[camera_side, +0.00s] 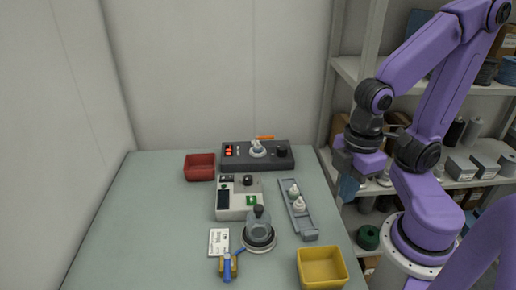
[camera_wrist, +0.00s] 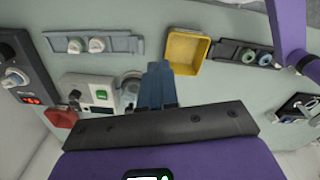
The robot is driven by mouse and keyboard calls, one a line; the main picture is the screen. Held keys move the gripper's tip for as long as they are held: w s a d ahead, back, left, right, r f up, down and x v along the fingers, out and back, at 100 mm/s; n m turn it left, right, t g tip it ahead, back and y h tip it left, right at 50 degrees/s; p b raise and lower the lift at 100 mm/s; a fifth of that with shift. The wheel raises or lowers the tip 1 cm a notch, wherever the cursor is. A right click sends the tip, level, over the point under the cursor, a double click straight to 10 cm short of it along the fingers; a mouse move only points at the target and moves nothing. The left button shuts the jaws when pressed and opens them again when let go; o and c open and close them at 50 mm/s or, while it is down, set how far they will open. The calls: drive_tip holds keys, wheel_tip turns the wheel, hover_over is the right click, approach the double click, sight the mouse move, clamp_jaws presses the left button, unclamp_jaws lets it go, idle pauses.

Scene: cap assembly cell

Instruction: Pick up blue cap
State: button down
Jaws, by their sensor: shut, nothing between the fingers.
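I cannot make out this rack or the bluish cap in the side view. My gripper (camera_wrist: 158,66) has its blue fingers together and empty, pointing down over the table. The rack with the bluish cap is off to their right in the wrist view. In the side view my gripper (camera_side: 346,197) hangs at the table's right edge, clear of the caps.
Another rack (camera_side: 307,229) holds two pale caps. A yellow bin (camera_side: 323,282) stands at the front right and a red bin (camera_side: 200,175) at the back left. The left side is clear.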

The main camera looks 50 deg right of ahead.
idle(0.4)
drive_tip(key=c, duration=0.7)
unclamp_jaws()
drive_tip(key=shift+o, duration=0.2)
